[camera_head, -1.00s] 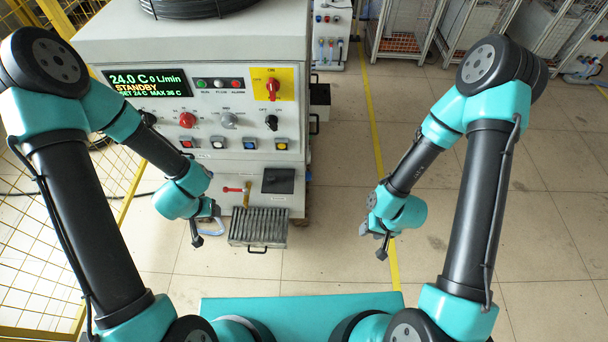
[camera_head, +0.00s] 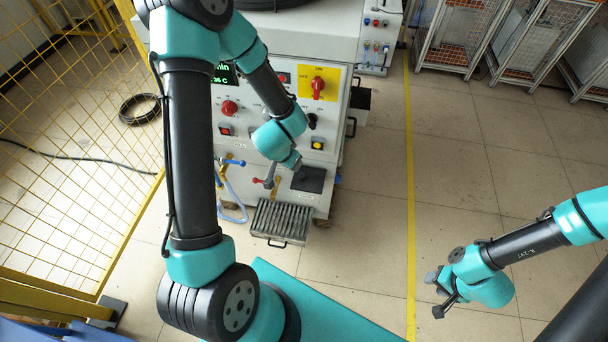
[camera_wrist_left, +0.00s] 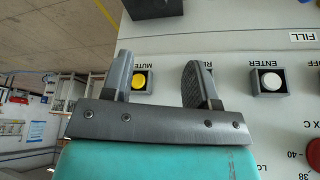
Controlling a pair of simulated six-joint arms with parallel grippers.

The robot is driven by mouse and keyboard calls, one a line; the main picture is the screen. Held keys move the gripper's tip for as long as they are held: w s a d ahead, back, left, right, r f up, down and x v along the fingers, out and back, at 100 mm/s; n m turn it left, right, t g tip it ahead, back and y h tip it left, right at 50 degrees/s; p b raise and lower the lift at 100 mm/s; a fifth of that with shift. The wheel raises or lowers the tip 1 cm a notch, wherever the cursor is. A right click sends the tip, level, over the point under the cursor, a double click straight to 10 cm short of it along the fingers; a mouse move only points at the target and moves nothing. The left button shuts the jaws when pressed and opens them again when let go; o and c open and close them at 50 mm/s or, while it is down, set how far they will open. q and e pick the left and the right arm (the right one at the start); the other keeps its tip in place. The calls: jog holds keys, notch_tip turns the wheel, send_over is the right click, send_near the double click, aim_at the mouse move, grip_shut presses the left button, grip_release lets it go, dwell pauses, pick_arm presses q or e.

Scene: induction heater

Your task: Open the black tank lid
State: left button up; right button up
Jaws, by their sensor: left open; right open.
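The black tank lid (camera_head: 308,179) is a dark square plate low on the front of the induction heater (camera_head: 270,215), and it looks closed. A dark block, likely this lid, shows at the top of the left wrist view (camera_wrist_left: 152,8). My left gripper (camera_head: 284,171) is in front of the heater, just up and left of the lid in the head view. Its two fingers (camera_wrist_left: 158,75) are spread and empty, with the yellow MUTE button behind the gap. My right gripper (camera_head: 436,294) is open and empty over the floor, well right of the heater.
A red-handled valve (camera_head: 257,181) and a blue-handled valve (camera_head: 232,162) sit left of the lid. A ribbed grate (camera_head: 283,220) lies below. Yellow mesh fencing (camera_head: 75,130) stands at left.

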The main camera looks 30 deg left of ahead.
aim_at(302, 175)
pick_arm(q)
jog(key=shift+f, duration=0.15)
jog(key=x, duration=1.7)
jog(key=shift+f, duration=0.1)
grip_shut()
